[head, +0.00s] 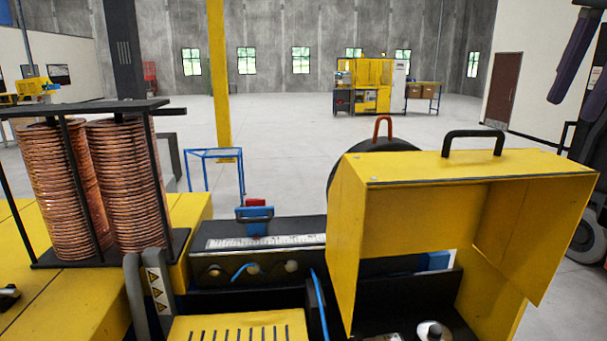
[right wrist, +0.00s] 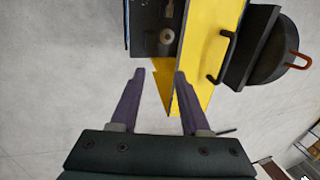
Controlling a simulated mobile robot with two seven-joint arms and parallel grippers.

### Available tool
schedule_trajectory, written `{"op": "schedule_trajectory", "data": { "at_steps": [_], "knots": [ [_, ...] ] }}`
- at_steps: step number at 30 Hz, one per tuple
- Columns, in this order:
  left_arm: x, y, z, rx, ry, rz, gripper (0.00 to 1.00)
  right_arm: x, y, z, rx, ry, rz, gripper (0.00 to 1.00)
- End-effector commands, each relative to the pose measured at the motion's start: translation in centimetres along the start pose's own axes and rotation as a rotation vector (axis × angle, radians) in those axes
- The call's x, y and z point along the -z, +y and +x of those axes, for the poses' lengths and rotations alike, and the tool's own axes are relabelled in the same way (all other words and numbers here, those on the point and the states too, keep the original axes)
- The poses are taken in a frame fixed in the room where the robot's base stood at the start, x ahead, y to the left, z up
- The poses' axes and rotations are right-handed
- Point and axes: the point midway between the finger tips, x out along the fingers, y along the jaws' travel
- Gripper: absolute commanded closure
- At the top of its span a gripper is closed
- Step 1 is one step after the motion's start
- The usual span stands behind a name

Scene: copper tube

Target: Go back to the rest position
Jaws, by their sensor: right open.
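My right gripper (head: 570,108) is at the upper right edge of the head view, raised with its purple fingers pointing down. In the right wrist view the right gripper (right wrist: 159,74) is open, with its two fingers apart and nothing between them. The open yellow cover (head: 440,168) of the machine is to the left of the gripper in the head view. The yellow cover (right wrist: 208,60) also shows beyond the fingertips in the right wrist view, apart from them. My left gripper is not in view.
Copper tube coils (head: 90,190) stand in a black rack at the left. A black handle (head: 474,133) tops the cover. A dark round part with a red handle (head: 382,126) is behind it. A blue stand (head: 215,155) is farther back. The grey floor (head: 290,125) beyond is open.

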Motion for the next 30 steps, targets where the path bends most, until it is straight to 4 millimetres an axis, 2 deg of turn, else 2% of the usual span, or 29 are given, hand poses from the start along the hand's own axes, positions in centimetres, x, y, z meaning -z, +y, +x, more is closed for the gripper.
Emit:
{"op": "schedule_trajectory", "data": {
  "at_steps": [11,17,20,24,27,30],
  "knots": [
    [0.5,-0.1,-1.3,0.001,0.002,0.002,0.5,0.3,2.1,5.7,-0.032,0.102,-0.208,0.54],
    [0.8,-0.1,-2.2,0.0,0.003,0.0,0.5,-0.3,4.7,9.5,-0.059,0.161,-0.396,0.54],
    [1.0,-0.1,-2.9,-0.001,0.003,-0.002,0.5,-1.3,7.1,11.8,-0.078,0.189,-0.544,0.54],
    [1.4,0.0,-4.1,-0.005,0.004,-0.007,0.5,-3.7,12.1,14.8,-0.099,0.207,-0.811,0.54],
    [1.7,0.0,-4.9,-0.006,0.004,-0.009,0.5,-6.1,16.1,16.0,-0.102,0.198,-1.005,0.54],
    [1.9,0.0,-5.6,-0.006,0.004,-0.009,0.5,-8.8,20.5,16.2,-0.092,0.171,-1.192,0.54]
  ]
}}
